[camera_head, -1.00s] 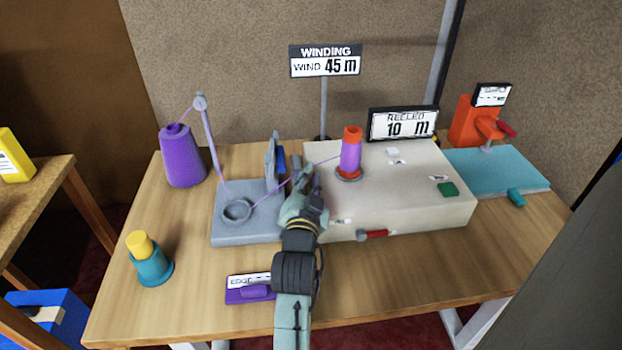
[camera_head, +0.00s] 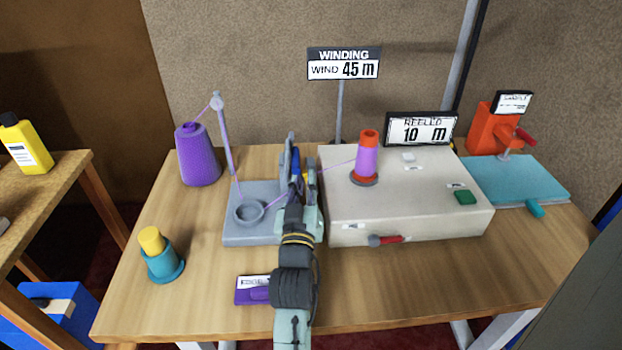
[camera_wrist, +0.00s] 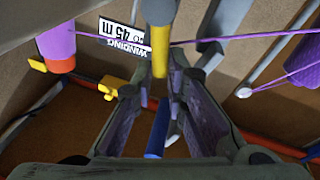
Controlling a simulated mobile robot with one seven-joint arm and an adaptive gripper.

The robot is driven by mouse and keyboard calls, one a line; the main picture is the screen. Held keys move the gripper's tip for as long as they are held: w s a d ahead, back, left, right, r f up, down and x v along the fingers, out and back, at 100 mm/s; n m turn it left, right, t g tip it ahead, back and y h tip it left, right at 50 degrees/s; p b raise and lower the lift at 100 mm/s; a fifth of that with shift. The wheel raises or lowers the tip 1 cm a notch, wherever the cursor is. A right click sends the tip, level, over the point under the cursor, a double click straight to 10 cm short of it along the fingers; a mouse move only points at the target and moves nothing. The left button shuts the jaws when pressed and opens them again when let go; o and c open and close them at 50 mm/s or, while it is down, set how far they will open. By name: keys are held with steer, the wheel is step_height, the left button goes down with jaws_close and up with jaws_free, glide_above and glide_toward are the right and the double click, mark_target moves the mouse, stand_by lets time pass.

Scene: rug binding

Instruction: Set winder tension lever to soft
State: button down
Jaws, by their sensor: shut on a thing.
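The winder is a pale box (camera_head: 450,222) carrying a purple cone of thread (camera_head: 367,158) on a red foot. Left of it, a grey tension base (camera_head: 243,231) has a ring guide (camera_head: 249,213) and an upright grey plate (camera_head: 288,152) with blue and yellow parts beside it. My gripper (camera_head: 302,186) is at this plate, between base and box, and hides much of it. In the wrist view the fingertips close around a yellow rod (camera_wrist: 160,62), apparently the tension lever, with a blue bar (camera_wrist: 158,128) between the fingers. The lever's setting marks are unreadable.
Purple thread (camera_head: 338,164) runs close past my gripper. A purple supply cone (camera_head: 198,158) stands left. Bare tabletop (camera_head: 210,275) lies in front.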

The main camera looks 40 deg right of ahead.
steer(key=shift+w+a+f+n+t+y+p, duration=0.2)
steer(key=shift+a+n+p, duration=0.1)
steer(key=shift+n, duration=0.5)
steer(key=shift+w+a+f+n+t+y+p, duration=0.1)
steer(key=shift+a+n+t+p, duration=0.15)
steer(key=shift+n, duration=0.55)
steer(key=shift+w+a+f+n+t+y+p, duration=0.15)
steer(key=shift+n+p, duration=0.2)
steer(key=shift+n, duration=0.45)
steer(key=c, duration=1.9)
jaws_free()
